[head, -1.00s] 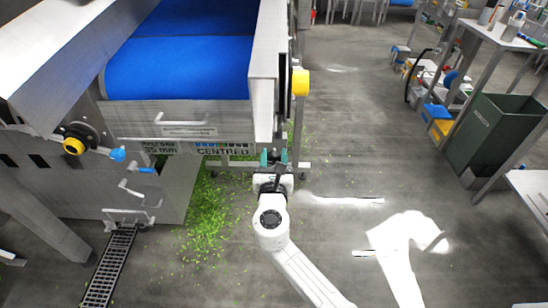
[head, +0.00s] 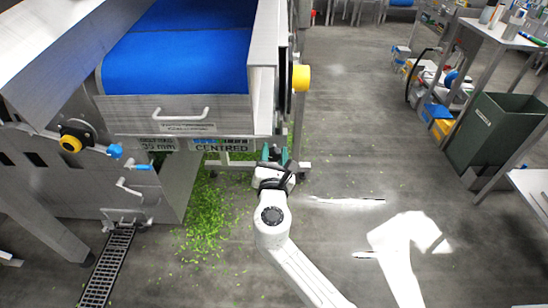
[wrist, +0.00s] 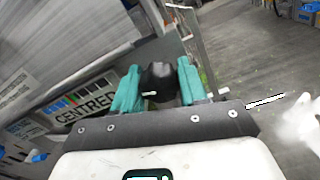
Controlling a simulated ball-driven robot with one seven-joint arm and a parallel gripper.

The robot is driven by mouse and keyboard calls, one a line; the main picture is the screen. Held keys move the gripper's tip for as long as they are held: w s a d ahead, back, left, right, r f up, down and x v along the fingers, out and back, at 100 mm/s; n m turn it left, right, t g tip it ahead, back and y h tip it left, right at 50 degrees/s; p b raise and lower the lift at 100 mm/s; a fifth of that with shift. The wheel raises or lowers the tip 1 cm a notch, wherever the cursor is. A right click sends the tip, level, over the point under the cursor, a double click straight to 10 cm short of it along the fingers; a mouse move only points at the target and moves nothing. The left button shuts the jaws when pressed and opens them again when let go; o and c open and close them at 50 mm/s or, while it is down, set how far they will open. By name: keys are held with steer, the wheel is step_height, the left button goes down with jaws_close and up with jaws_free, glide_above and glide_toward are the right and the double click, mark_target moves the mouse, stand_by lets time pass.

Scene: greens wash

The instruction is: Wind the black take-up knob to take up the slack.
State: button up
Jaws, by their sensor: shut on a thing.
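The black take-up knob (wrist: 160,80) shows in the wrist view between the two teal fingers of my gripper (wrist: 157,88). My gripper is shut on it, with one finger on each side. In the head view my gripper (head: 273,154) is at the lower right end of the conveyor, beside the CENTRED label (head: 221,147). The knob is mostly hidden by the fingers and wrist there. The blue belt (head: 178,62) lies above and to the left. Whether it is slack cannot be told.
A black and yellow knob (head: 71,142) and blue-tipped levers (head: 115,151) are on the machine's left side. A yellow cap (head: 301,78) juts out at the right. Green scraps (head: 207,215) litter the floor. A green bin (head: 493,130) stands far right; the floor between is open.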

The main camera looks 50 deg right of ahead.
steer(key=m+b, duration=0.1)
steer(key=m, duration=0.1)
steer(key=m+b, duration=0.3)
steer(key=m, duration=0.1)
steer(key=shift+f, duration=0.25)
steer(key=m+b, duration=0.4)
steer(key=m, duration=0.2)
steer(key=m+b, duration=0.5)
steer(key=m, duration=0.1)
steer(key=shift+f, duration=0.15)
steer(key=m+b, duration=0.5)
steer(key=m, duration=0.1)
steer(key=shift+m, duration=0.3)
steer(key=o, duration=1.1)
steer(key=shift+r, duration=0.25)
steer(key=shift+c, duration=0.2)
steer(key=shift+s, duration=0.1)
steer(key=v, duration=1)
steer(key=shift+s+a+p, duration=0.25)
steer(key=shift+a+p, duration=0.05)
steer(key=shift+p, duration=0.1)
